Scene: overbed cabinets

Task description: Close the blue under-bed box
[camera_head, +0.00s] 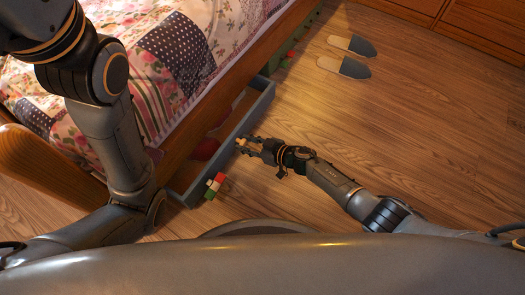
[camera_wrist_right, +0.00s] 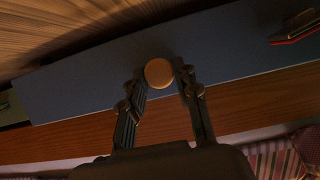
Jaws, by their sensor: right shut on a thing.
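The blue under-bed box (camera_head: 232,132) stands partly out from under the bed's wooden side rail, with a gap showing its inside. Something red (camera_head: 205,148) lies in that gap. A round wooden knob (camera_wrist_right: 159,72) sits on the box's blue front (camera_wrist_right: 90,75). My right gripper (camera_head: 243,145) is at the front of the box, shut on the knob; in the wrist view its fingers (camera_wrist_right: 163,84) stand on either side of the knob. My left arm reaches up out of the top left of the head view, and its gripper is not in view.
Red, white and green blocks (camera_head: 214,186) are by the box's near end. A green box (camera_head: 304,38) is farther along the bed, with small red and green things (camera_head: 288,58) by it. Two slippers (camera_head: 343,67) lie on the open wooden floor (camera_head: 420,120).

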